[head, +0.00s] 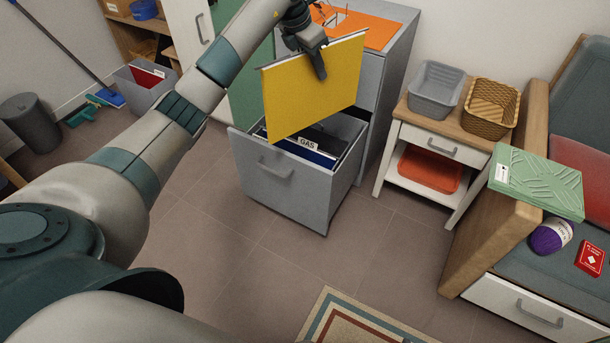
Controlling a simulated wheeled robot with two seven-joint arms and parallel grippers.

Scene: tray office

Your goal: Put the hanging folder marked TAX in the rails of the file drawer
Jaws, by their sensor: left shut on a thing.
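A yellow hanging folder (312,88) is in my left gripper (318,62), which is shut on its top edge. The folder hangs tilted above the open file drawer (275,175), its lower left corner close to the drawer opening. No TAX label shows on the side facing me. The drawer is pulled out of the grey cabinet (390,85). Inside it are dark folders, one with a tab marked GAS (307,144). The yellow folder hides part of the drawer's rails and inside. My right gripper is not in view.
The cabinet has an orange top (375,30). To its right, a small table (440,120) bears a grey basket (437,88) and a wicker basket (490,105). A sofa (480,220) stands at the right. The floor before the drawer is clear.

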